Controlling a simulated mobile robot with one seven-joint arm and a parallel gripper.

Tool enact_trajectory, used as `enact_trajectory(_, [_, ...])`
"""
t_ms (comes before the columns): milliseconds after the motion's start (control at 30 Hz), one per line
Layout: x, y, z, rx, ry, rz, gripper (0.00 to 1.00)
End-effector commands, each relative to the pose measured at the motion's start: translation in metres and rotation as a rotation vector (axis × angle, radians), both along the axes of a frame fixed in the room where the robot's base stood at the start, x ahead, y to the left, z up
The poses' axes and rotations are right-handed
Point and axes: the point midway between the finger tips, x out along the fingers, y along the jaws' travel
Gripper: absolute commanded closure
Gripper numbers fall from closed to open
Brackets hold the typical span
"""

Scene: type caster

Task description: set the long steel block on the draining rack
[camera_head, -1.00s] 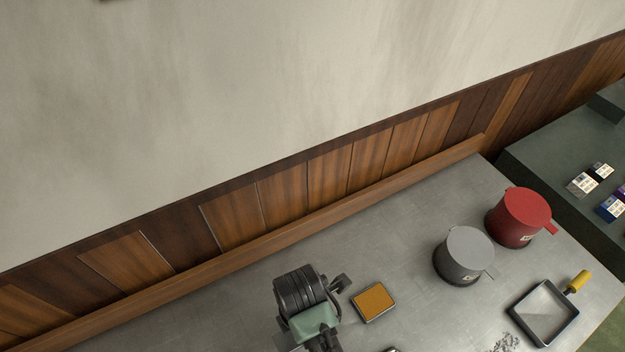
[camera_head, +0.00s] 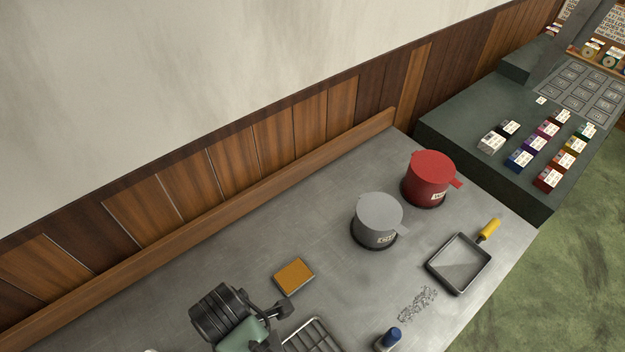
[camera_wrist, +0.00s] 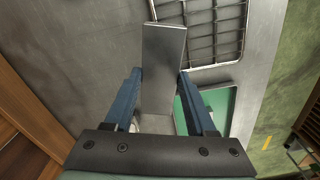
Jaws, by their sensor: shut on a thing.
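The long steel block (camera_wrist: 163,62) is a flat grey bar in the wrist view. My gripper (camera_wrist: 160,78) is shut on it, with a blue finger on each side, and the block's far end sticks out beyond the fingertips. The draining rack (camera_wrist: 214,42) is a wire grid just right of the block in the wrist view. In the head view the rack (camera_head: 313,337) shows at the bottom edge, partly cut off, right of my wrist. The fingers and the block are hidden there. I cannot tell the block's height above the bench.
An orange pad (camera_head: 294,275) lies beyond the rack. A grey pot (camera_head: 377,219), a red pot (camera_head: 430,178), a pan with a yellow handle (camera_head: 460,263) and scattered shavings (camera_head: 417,303) are to the right. A blue-topped object (camera_head: 391,338) stands near the rack. A green tray (camera_wrist: 222,105) shows beside my fingers.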

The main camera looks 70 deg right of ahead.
Motion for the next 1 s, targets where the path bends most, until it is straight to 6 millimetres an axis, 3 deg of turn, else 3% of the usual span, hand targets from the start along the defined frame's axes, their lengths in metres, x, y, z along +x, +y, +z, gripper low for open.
enact_trajectory(300, [0.042,0.056,-0.001,0.004,-0.001,-0.293,1.00])
enact_trajectory(600, [0.067,0.109,0.002,-0.002,0.003,-0.572,1.00])
enact_trajectory(800, [0.074,0.129,0.004,-0.005,0.002,-0.684,1.00])
enact_trajectory(1000, [0.076,0.135,0.005,-0.007,0.002,-0.720,1.00])
